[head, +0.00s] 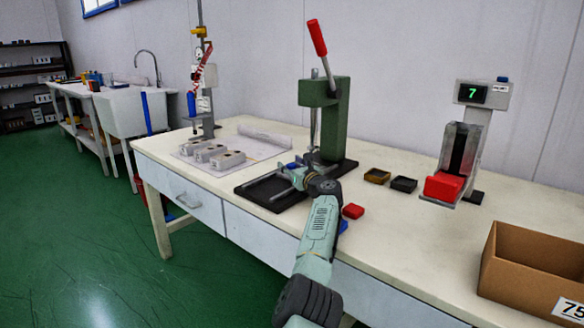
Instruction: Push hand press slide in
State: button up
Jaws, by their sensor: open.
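The green hand press (327,120) stands on the table with its red-handled lever (316,38) tilted up. Its slide, a flat black tray with a raised rim (246,190), sticks out to the front left of the press base. My gripper (283,177) is open at the right part of the slide, between the slide and the press column. Whether the fingers touch the slide I cannot tell. My gripper and wrist hide part of the slide and the front of the press base.
Grey mould blocks (211,152) lie left of the slide. Red (353,211) and blue blocks lie right of my arm. Small dark trays (404,184) lie right of the press. A scale-like device (466,150) reading 7 and a cardboard box (535,270) stand further right.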

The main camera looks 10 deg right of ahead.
jog(key=shift+s+d, duration=0.2)
jog(key=shift+s, duration=0.2)
jog(key=shift+v, duration=3.3)
jog(key=shift+a, duration=0.15)
